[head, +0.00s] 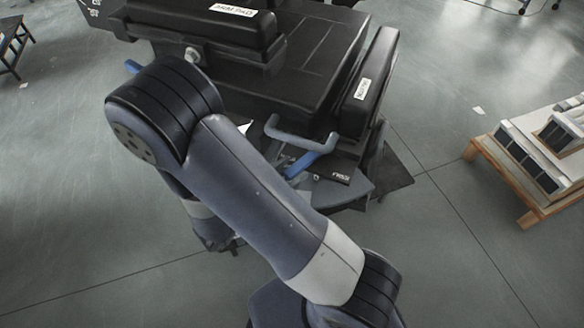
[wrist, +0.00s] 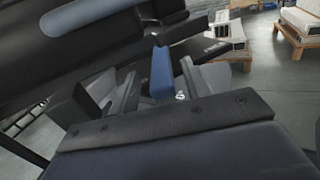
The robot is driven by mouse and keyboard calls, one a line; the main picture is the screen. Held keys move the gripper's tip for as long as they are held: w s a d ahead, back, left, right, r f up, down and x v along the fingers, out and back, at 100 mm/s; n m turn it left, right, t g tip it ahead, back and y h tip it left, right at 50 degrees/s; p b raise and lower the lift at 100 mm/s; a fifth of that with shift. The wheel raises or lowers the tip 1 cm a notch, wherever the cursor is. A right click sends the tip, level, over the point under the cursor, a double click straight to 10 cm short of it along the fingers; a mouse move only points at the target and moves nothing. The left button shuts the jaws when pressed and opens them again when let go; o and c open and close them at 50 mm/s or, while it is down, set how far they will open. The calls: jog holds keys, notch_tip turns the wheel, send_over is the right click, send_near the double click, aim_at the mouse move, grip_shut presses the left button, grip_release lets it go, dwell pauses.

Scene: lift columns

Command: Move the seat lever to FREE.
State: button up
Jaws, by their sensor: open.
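A blue lever (head: 311,157) sticks out under the front edge of the black seat (head: 300,75). In the wrist view the blue lever (wrist: 161,75) stands between the two grey fingers of my gripper (wrist: 160,88). The fingers are apart, with a gap visible on the lever's left; contact on the right is unclear.
A grey-blue bent bar (head: 300,140) runs close above the lever. Black armrests with white labels flank the seat, one at the right (head: 370,85). A wooden pallet with boxes (head: 520,190) stands at the right. The floor between is clear.

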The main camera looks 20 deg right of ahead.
jog(key=shift+w+d, duration=0.2)
jog(key=shift+d, duration=0.35)
jog(key=shift+c, duration=0.4)
grip_shut()
